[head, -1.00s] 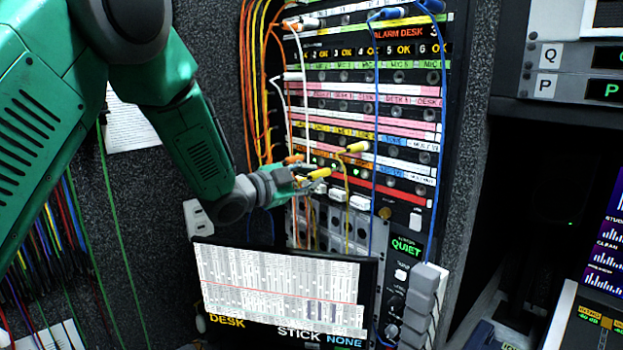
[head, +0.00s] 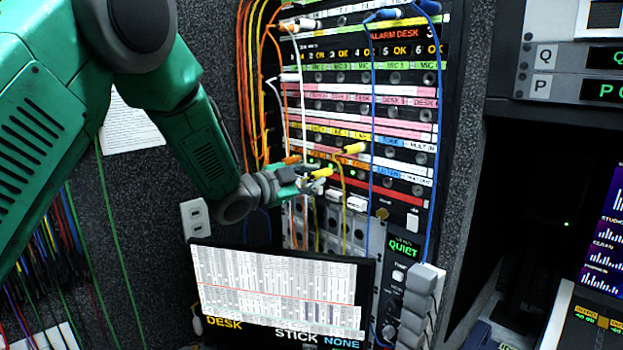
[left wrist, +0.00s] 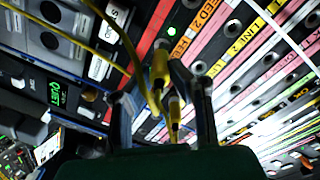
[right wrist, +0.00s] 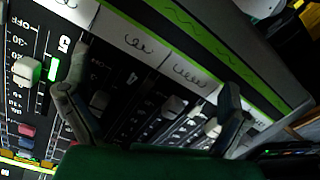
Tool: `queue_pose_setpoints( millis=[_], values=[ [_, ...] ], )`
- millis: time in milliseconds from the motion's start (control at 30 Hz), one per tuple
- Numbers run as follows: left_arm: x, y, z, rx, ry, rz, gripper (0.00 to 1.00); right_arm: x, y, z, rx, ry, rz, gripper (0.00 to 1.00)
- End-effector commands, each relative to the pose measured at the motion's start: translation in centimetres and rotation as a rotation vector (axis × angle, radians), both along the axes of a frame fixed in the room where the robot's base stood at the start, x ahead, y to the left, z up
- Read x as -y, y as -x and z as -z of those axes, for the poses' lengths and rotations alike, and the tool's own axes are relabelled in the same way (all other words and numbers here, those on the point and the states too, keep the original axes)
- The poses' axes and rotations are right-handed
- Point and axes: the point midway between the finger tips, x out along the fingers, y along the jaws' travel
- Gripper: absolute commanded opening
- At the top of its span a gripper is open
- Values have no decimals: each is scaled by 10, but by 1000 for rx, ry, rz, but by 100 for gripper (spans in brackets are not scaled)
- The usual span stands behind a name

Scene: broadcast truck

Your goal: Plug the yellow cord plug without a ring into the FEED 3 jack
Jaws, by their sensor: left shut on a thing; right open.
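My left gripper (head: 310,180) is shut on a yellow plug (head: 321,172) in front of the lower rows of the jack panel. In the left wrist view a yellow plug (left wrist: 174,108) shows between the fingers of the left gripper (left wrist: 163,95). A second yellow plug (left wrist: 160,66) with a yellow cord sits just beyond it; in the head view a second yellow plug (head: 354,148) stands out from the panel. I cannot tell whether either plug has a ring. The FEED 3 jack cannot be picked out. My right gripper (right wrist: 145,90) is open and empty above a fader desk.
The jack panel (head: 400,171) has rows of coloured label strips. Orange, white and blue cords hang across it. A screen (head: 280,285) stands below the left gripper. The fader desk (right wrist: 135,40) lies under the right gripper.

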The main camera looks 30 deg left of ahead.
Motion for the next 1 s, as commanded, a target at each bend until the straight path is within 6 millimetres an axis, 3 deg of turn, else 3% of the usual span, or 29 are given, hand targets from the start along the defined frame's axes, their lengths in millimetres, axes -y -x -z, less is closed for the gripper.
queue_pose_setpoints(
  millis=[967, 1000],
  values=[
    [8, -23, 0, 0, 0, 0, 0, 0, 0, 1, 0, 0, 0, 100],
    [8, -23, 0, 0, 0, 0, 26, 0, 0, 1, 0, 0, 0, 100]
  ],
)
